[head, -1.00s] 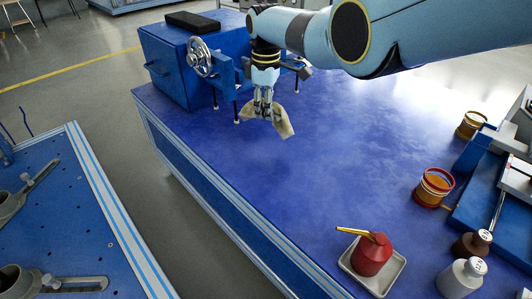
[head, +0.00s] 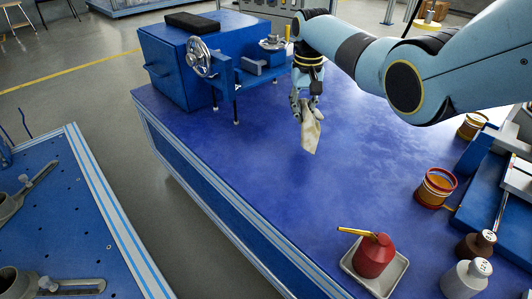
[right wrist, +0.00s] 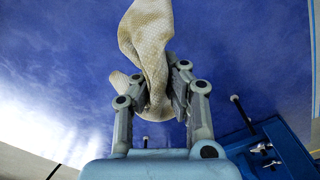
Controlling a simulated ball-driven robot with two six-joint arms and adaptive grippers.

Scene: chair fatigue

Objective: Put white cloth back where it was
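The white cloth (head: 311,132) looks cream-coloured and hangs from my right gripper (head: 306,108) above the blue table (head: 240,150) in the head view. In the right wrist view the cloth (right wrist: 148,45) is bunched between the fingers of my right gripper (right wrist: 162,95), which is shut on it. Part of the cloth sticks out beyond the fingertips. I cannot tell exactly how high it is above the table. My left gripper is not in view.
A blue machine with a handwheel (head: 198,57) stands at the table's far left. A red oil can (head: 373,254) sits in a white tray (head: 399,274) at the front. Striped tins (head: 435,188) and weights (head: 465,279) stand on the right. The table's middle is clear.

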